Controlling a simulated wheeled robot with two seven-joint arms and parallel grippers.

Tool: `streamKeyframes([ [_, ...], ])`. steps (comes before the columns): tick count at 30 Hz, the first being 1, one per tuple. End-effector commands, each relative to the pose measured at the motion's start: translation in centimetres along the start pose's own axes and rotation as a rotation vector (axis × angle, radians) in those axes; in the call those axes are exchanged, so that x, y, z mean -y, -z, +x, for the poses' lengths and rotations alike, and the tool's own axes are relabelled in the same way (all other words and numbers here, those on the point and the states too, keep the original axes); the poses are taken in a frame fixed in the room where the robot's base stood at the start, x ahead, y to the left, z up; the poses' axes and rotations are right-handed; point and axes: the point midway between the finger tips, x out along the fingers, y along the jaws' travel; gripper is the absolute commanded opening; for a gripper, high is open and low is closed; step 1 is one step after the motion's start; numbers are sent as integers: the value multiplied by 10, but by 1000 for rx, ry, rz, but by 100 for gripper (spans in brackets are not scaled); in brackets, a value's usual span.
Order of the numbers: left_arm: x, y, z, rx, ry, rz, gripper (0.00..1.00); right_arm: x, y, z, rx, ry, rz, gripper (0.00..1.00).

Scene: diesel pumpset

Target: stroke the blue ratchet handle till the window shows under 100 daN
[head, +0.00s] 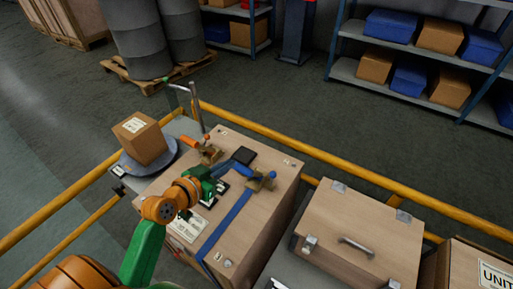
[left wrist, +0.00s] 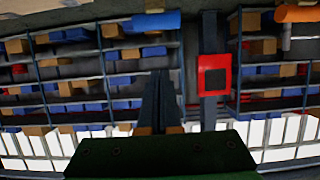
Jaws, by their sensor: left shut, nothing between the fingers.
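The blue ratchet handle (head: 231,167) lies over the top of a wooden crate (head: 275,165), near brass-coloured fittings (head: 263,181). A blue strap (head: 225,222) runs from there to the crate's front edge. A small dark panel (head: 244,155) sits just behind the handle; I cannot read any number on it. My left gripper (head: 222,187) is close to the handle's left end; I cannot tell whether they touch. In the left wrist view my fingers (left wrist: 160,78) are together and empty, and a blue bar (left wrist: 155,21) shows above them. My right gripper is out of view.
Yellow rails (head: 335,161) run behind the crates. A lidded case (head: 360,235) stands at right. A small carton (head: 143,138) sits on a round grey plate at left, beside an upright metal post (head: 196,108). Shelves (head: 420,55) and drums (head: 140,40) are farther back.

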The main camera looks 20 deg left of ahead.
Motion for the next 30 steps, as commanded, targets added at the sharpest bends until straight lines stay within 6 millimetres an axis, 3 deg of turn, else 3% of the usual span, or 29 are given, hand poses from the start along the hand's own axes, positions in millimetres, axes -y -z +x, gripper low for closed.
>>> streamKeyframes([
  [14,0,3,5,-7,-2,3,0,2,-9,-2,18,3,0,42],
  [28,-1,3,101,-7,-3,1,0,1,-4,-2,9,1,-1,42],
  [30,-1,-11,96,-1,-2,2,0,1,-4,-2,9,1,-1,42],
])
